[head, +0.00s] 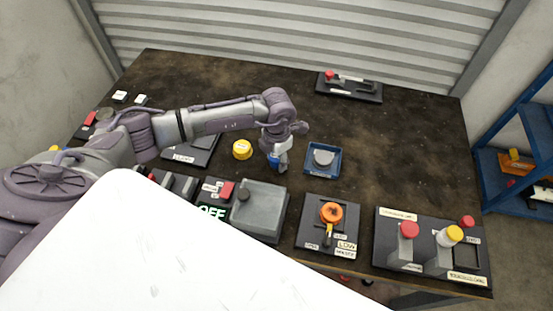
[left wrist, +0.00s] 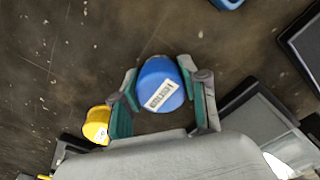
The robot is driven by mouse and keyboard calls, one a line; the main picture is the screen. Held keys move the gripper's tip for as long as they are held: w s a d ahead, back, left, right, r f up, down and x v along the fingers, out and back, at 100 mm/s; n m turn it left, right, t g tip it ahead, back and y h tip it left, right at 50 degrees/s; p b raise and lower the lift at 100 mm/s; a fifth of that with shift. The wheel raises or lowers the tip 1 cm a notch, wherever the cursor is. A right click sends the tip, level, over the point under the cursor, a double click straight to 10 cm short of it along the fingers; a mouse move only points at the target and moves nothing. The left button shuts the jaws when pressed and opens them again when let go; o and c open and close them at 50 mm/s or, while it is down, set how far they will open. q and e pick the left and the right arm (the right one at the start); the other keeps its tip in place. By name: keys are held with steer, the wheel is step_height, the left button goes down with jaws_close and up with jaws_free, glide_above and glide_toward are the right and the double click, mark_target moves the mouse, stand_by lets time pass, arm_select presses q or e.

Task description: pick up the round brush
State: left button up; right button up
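I cannot make out a round brush for certain. A blue round item (left wrist: 160,85) with a white label stands on the table in the left wrist view; the label is too small to read. A bit of it shows blue under my left gripper (head: 277,163) in the head view. In the left wrist view, the fingers of my left gripper (left wrist: 158,90) stand on either side of this blue item, close to its edges. Whether they press on it I cannot tell. A grey round piece (head: 323,158) sits in a blue tray (head: 311,174) right of the gripper. My right gripper is not in view.
A yellow round item (head: 242,149) stands left of the gripper and also shows in the left wrist view (left wrist: 96,124). A grey box (head: 262,212), an orange-knob panel (head: 310,228) and a button panel (head: 383,258) line the front edge.

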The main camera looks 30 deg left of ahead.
arm_select(q)
steer(key=c, duration=0.4)
steer(key=shift+c, duration=0.2)
steer(key=shift+r, duration=0.1)
steer(key=shift+r, duration=0.5)
step_height(320, 180, up, 3)
steer(key=shift+w+f+b, duration=0.1)
steer(key=shift+b, duration=0.6)
steer(key=w+d+r+b, duration=0.3)
steer(key=w+d+r, duration=0.3)
steer(key=w, duration=0.3)
steer(key=shift+w+r+b, duration=0.4)
steer(key=shift+r, duration=0.15)
